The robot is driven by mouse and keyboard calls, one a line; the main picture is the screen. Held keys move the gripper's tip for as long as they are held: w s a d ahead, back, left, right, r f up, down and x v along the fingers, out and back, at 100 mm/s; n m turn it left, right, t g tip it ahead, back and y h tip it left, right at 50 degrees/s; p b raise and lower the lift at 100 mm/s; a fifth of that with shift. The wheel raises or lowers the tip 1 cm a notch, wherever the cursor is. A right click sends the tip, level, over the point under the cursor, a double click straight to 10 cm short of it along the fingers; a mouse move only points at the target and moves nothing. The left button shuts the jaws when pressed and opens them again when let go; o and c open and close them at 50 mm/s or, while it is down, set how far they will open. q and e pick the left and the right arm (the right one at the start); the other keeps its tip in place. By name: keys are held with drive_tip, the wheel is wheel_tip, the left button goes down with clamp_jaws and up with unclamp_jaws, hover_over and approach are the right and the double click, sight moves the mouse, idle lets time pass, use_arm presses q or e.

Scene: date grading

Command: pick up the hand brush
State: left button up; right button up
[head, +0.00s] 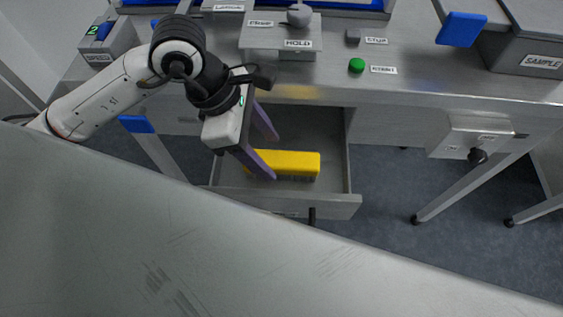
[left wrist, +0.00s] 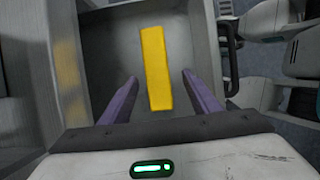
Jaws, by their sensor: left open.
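The hand brush, a yellow block with dark bristles beneath it (head: 290,163), lies in an open grey drawer (head: 338,203) under the bench. In the left wrist view the brush (left wrist: 157,68) stretches away from me between my two purple fingers. My left gripper (head: 268,152) is open and over the drawer, its fingers reaching down towards the brush. In the head view one finger overlaps the brush's left end. The left wrist view shows the open left gripper (left wrist: 153,93) with a gap on each side of the brush. I cannot tell its height above the brush. My right gripper is out of view.
The bench top (head: 430,78) overhangs the drawer's back. On it are a HOLD lever (head: 299,15), a green START button (head: 356,65) and a STOP switch (head: 353,36). A grey SAMPLE box (head: 520,55) stands at the right. The drawer handle (left wrist: 229,58) shows at the right in the wrist view.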

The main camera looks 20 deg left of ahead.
sight(280, 159)
use_arm(q)
drive_tip(key=d+f, duration=0.1)
drive_tip(key=w+d+f, duration=0.1)
drive_tip(key=f, duration=0.1)
drive_tip(key=shift+d+f, duration=0.15)
drive_tip(key=shift+f, duration=0.15)
drive_tip(key=shift+w+d+f, duration=0.1)
drive_tip(key=shift+d+f, duration=0.05)
drive_tip(key=shift+f, duration=0.35)
drive_tip(key=c, duration=1.2)
wheel_tip(280, 159, up, 10)
drive_tip(key=shift+r+p, duration=0.1)
drive_tip(key=shift+p, duration=0.3)
drive_tip(key=o, duration=0.6)
drive_tip(key=shift+c, duration=0.2)
drive_tip(key=c, duration=0.4)
